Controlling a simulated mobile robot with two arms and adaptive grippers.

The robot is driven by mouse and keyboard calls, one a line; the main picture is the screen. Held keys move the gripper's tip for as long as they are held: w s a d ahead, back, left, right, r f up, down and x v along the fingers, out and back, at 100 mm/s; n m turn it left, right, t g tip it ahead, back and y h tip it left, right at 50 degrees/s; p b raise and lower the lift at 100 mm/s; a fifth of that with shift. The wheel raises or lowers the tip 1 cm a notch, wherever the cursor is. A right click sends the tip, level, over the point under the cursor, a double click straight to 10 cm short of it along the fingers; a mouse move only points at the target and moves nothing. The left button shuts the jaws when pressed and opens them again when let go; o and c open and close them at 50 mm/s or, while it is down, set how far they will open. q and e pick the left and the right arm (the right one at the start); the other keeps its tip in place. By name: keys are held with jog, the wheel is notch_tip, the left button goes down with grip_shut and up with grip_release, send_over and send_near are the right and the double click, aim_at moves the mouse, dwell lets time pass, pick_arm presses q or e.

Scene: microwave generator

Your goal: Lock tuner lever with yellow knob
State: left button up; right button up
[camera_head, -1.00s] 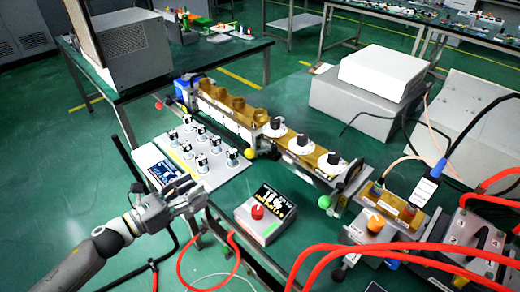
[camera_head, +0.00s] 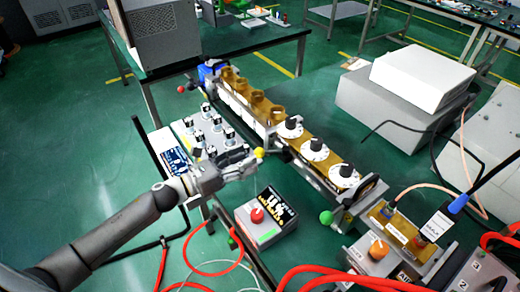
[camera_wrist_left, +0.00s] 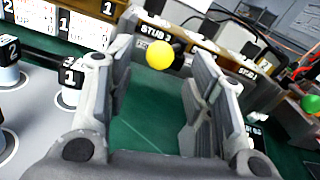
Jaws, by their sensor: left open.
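The yellow knob (camera_head: 259,153) sits at the end of a tuner lever, on the near side of the brass tuner (camera_head: 303,156). In the left wrist view the yellow knob (camera_wrist_left: 160,55) shows ahead, near the middle of the gap between my fingers, below a "STUB" label. My left gripper (camera_head: 246,166) is open and empty, with its fingertips close to the knob. In the left wrist view my left gripper (camera_wrist_left: 165,85) has its fingers spread on both sides of the knob, and contact cannot be told. My right gripper is out of view.
A green knob (camera_head: 326,217) and a red knob (camera_head: 181,89) mark other levers. A panel with several black-and-white knobs (camera_head: 211,130) lies beside my left gripper. A box with a red button (camera_head: 257,215) stands just in front. Red cables (camera_head: 205,262) cross the foreground.

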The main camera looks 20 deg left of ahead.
aim_at(259, 152)
pick_arm(q)
jog(key=shift+p+x, duration=0.55)
jog(key=shift+x, duration=2.25)
